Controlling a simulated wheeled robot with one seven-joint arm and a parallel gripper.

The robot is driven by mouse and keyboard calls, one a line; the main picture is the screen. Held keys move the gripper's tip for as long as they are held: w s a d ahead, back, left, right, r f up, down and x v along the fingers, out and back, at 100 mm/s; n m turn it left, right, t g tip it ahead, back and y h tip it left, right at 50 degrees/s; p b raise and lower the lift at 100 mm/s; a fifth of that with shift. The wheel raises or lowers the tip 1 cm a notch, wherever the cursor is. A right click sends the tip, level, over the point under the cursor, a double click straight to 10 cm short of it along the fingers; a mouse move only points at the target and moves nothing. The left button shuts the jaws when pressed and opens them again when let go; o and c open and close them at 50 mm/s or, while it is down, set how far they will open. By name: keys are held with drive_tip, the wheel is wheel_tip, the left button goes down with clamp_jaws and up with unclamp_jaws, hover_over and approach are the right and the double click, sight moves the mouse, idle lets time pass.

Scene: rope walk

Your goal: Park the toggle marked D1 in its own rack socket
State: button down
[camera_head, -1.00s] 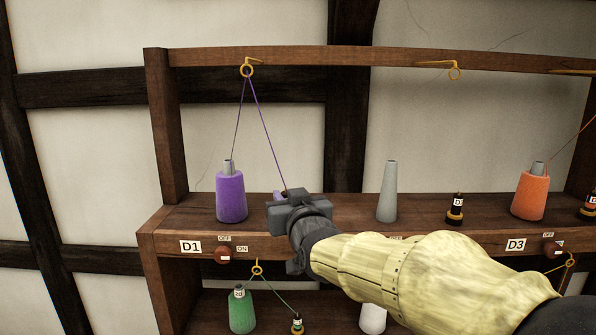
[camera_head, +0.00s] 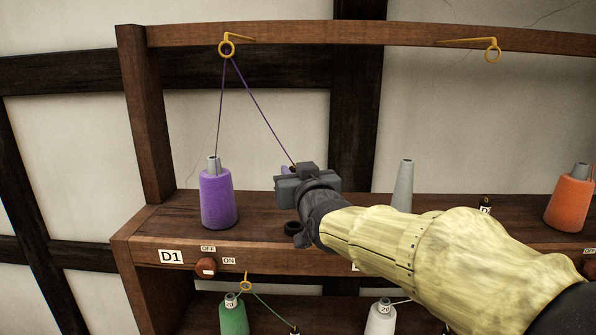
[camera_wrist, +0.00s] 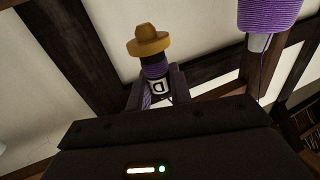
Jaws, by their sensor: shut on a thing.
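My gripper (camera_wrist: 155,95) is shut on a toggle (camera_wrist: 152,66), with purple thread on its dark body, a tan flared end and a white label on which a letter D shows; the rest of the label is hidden. In the head view my gripper (camera_head: 290,178) is above the upper shelf, right of the purple cone (camera_head: 217,200), and mostly hides the toggle. A purple thread runs from the cone up through a yellow eye (camera_head: 227,47) and down to my gripper. A dark ring (camera_head: 292,228), perhaps the socket, sits on the shelf below my gripper. A D1 label (camera_head: 171,257) is on the shelf's front edge.
A red knob (camera_head: 205,268) sits by OFF and ON labels. A bare grey cone (camera_head: 404,185) and an orange cone (camera_head: 571,200) stand to the right. Below are green (camera_head: 233,318) and white (camera_head: 380,321) cones. A top rail (camera_head: 350,36) spans above.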

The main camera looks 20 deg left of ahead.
drive_tip(key=shift+s, duration=0.15)
drive_tip(key=shift+s+a, duration=0.15)
drive_tip(key=shift+s, duration=0.15)
drive_tip(key=shift+w+f+b, duration=0.15)
drive_tip(key=shift+f+b, duration=0.65)
drive_tip(key=shift+f, duration=0.65)
drive_tip(key=shift+w+f+b, duration=0.1)
drive_tip(key=shift+f+b, duration=0.65)
drive_tip(key=shift+f, duration=0.7)
drive_tip(key=shift+s, duration=0.1)
drive_tip(key=shift+b, duration=0.4)
drive_tip(key=shift+d, duration=0.2)
